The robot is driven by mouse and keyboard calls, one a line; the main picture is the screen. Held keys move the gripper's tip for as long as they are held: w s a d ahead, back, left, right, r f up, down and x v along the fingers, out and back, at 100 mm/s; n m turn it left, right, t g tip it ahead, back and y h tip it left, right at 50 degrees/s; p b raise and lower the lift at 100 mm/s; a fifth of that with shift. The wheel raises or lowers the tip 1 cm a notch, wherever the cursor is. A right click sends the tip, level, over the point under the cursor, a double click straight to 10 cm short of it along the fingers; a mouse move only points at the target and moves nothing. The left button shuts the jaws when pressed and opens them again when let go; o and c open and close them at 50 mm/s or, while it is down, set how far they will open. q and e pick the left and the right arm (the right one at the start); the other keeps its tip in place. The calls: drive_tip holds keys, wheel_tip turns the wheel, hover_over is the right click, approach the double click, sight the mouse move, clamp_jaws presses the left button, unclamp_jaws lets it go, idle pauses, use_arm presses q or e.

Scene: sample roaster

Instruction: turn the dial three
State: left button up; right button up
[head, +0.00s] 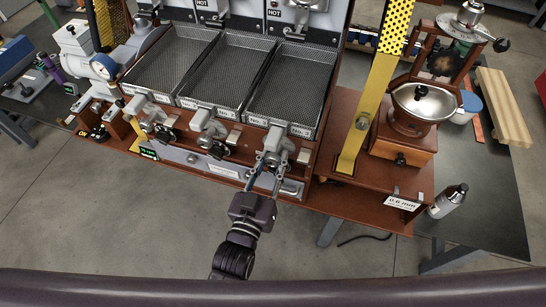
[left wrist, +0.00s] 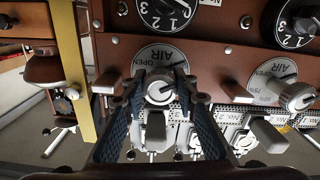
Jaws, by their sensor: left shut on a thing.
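My left gripper (head: 268,168) reaches up from below to the front panel under the third tray, the rightmost one, labelled No. 3. In the left wrist view, the gripper (left wrist: 160,82) has its two blue-padded fingers on either side of a pale round knob (left wrist: 160,93) and is shut on it. The knob sits in front of a white dial face marked AIR (left wrist: 158,55), whose lower part the fingers hide. In the head view the gripper mostly hides this dial. My right gripper is not in view.
In the left wrist view a neighbouring dial knob (left wrist: 297,97) is to the right, and a grey lever (left wrist: 155,132) stands close below the held knob. A yellow post (head: 366,115) and a grinder (head: 412,110) stand right of the trays. Open floor lies in front.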

use_arm(q)
drive_tip(key=o, duration=1.2)
drive_tip(key=shift+s, duration=0.1)
drive_tip(key=shift+s+a, duration=0.1)
drive_tip(key=shift+s, duration=0.1)
drive_tip(key=v, duration=1.1)
drive_tip(key=shift+s+a, duration=0.1)
drive_tip(key=shift+s, duration=0.15)
